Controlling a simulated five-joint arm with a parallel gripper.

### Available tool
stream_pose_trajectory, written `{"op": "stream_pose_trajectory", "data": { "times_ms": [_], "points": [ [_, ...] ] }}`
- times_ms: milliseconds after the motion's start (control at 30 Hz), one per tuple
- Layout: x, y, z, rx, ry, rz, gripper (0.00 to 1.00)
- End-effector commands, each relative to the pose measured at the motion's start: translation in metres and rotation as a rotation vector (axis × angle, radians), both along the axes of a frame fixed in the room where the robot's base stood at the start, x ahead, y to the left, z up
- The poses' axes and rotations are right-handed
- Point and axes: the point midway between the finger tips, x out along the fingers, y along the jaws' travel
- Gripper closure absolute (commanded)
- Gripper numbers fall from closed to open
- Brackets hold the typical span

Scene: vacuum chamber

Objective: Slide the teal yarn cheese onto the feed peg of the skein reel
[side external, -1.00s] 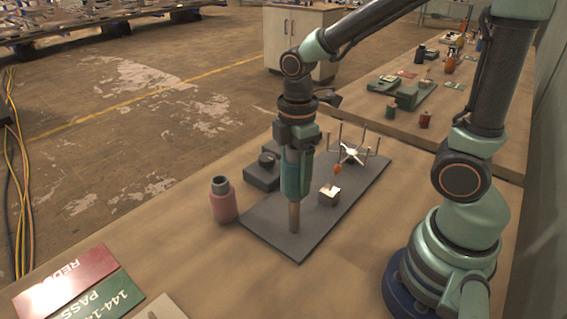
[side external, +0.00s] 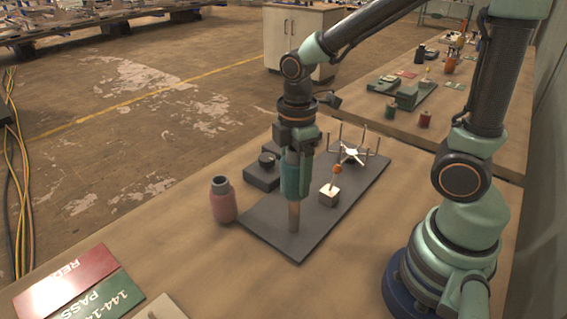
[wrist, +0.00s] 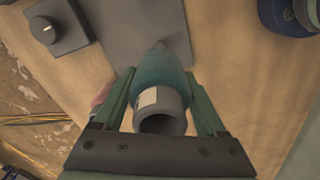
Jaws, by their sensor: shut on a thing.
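The teal yarn cheese (side external: 290,176) hangs upright in my gripper (side external: 296,160), above the front part of the dark base plate. In the wrist view my gripper (wrist: 160,76) is shut on the cheese (wrist: 160,68), one finger on each side, with the grey tube mouth facing the camera. The feed peg (side external: 294,217) stands upright on the plate directly below the cheese and seems in line with it. I cannot tell whether the peg's top is inside the tube. The skein reel (side external: 352,153) with its white arms and upright pins stands at the plate's back.
A small block with an orange ball on a rod (side external: 330,194) stands right of the peg. A dark box with a knob (side external: 263,171) is behind left. Red and green signs (side external: 70,280) lie front left.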

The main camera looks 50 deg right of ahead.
Motion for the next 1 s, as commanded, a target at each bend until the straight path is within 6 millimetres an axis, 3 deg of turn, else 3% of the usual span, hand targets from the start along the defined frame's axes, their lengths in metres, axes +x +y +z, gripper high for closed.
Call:
{"op": "stream_pose_trajectory", "data": {
  "times_ms": [1000],
  "points": [
    [0.0, 0.0, -0.037, 0.0, 0.002, 0.0, 0.86]
  ]
}}
